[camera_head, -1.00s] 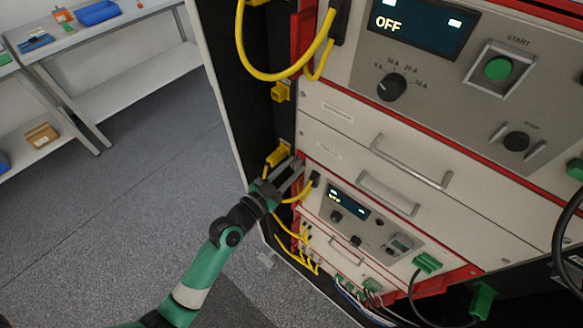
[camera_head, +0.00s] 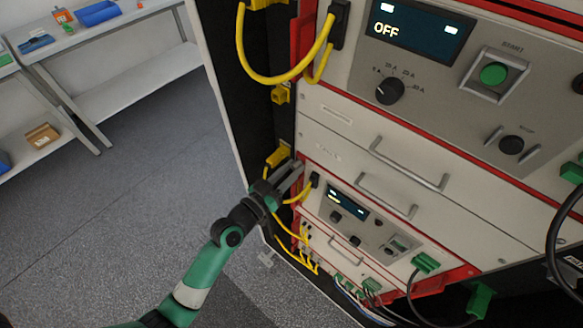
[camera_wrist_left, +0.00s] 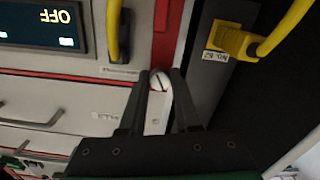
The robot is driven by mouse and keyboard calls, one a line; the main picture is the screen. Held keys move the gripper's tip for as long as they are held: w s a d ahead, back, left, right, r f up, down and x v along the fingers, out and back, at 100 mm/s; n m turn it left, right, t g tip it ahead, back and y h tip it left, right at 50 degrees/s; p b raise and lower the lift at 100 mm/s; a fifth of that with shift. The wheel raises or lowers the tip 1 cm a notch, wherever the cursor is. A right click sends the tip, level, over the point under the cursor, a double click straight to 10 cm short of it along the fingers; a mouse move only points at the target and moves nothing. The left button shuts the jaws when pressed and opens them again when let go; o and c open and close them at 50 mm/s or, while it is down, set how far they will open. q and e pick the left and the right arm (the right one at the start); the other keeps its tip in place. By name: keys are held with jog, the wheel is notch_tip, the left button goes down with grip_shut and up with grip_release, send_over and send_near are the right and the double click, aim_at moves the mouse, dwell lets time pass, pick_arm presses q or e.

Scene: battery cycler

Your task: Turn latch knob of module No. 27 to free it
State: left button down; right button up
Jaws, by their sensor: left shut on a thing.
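A small round pale latch knob (camera_wrist_left: 158,82) with a dark slot line sits on a narrow white strip at the edge of a module front in the left wrist view. My left gripper (camera_wrist_left: 160,76) is shut on this knob, with one dark finger on each side. In the head view my left gripper (camera_head: 296,174) is at the left edge of the rack, beside the red frame, and hides the knob. The module's number is too small to read. My right gripper is not in view.
Yellow cables (camera_head: 270,78) hang along the rack's left side. A yellow plug (camera_wrist_left: 232,40) with a small label is near the fingers. A drawer handle (camera_head: 386,194) and a small display (camera_head: 347,203) are to the right. Shelves with boxes stand far left; open floor lies between.

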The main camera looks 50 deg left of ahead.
pick_arm(q)
jog(key=n+p, duration=0.1)
jog(key=n, duration=0.5)
jog(key=shift+r, duration=0.1)
jog(key=n+p, duration=0.1)
jog(key=n, duration=0.5)
jog(key=shift+n, duration=0.3)
jog(key=c, duration=0.6)
grip_release()
jog(key=s, duration=0.4)
jog(key=s+b, duration=0.1)
jog(key=s, duration=0.2)
jog(key=s+d, duration=0.1)
jog(key=s, duration=0.3)
jog(key=shift+s+d, duration=0.1)
jog(key=shift+s, duration=0.2)
